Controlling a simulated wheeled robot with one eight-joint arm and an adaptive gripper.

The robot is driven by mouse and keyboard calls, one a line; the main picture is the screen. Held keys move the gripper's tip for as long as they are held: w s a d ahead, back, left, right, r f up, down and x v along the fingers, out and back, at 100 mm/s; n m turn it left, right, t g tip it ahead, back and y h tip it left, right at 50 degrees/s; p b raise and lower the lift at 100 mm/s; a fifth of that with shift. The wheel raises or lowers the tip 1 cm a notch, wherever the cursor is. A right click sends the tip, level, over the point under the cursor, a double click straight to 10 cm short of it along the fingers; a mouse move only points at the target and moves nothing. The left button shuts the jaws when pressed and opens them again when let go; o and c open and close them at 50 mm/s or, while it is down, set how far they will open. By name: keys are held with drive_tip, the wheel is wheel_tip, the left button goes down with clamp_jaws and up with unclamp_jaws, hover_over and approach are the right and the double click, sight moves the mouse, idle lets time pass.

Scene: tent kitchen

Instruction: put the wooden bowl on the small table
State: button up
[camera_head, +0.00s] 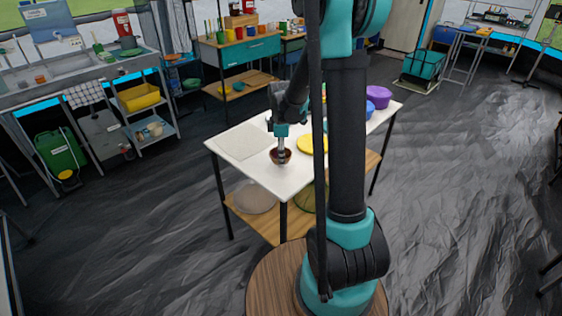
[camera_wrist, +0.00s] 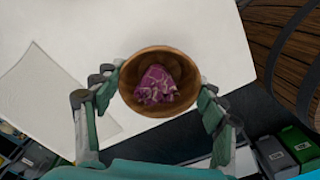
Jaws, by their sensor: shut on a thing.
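The wooden bowl (camera_head: 288,157) is brown and round, and sits over the white table top (camera_head: 262,177) near its front edge. In the wrist view, the wooden bowl (camera_wrist: 128,82) is upright with a purple, pale-veined thing (camera_wrist: 157,84) inside. My gripper (camera_head: 281,150) reaches down to the bowl from above. In the wrist view, its fingers (camera_wrist: 158,88) stand on both sides of the bowl and are shut on it. I cannot tell whether the bowl touches the table. Which table is the small table is not clear.
A pale flat sheet (camera_head: 242,142) lies left on the table. A yellow plate (camera_head: 311,144) is right of the bowl, and a purple pot (camera_head: 378,96) stands at the far right. The lower wooden shelf (camera_head: 262,222) holds a grey round thing (camera_head: 255,197). Open floor lies right.

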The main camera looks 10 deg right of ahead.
drive_tip(key=shift+f, duration=1.6)
drive_tip(key=shift+f, duration=0.15)
drive_tip(key=o, duration=1.2)
wheel_tip(320, 180, up, 12)
drive_tip(key=shift+r, duration=0.1)
drive_tip(key=s+d+f+m+t, duration=0.1)
drive_tip(key=s+f+m, duration=0.1)
drive_tip(key=s+m, duration=0.3)
drive_tip(key=s+d+f+m+t, duration=0.1)
drive_tip(key=s+f+m, duration=0.1)
drive_tip(key=s+m, duration=0.3)
drive_tip(key=s+d+f+m+t, duration=0.2)
drive_tip(key=s+m, duration=0.4)
drive_tip(key=s, duration=0.6)
drive_tip(key=shift+f, duration=0.35)
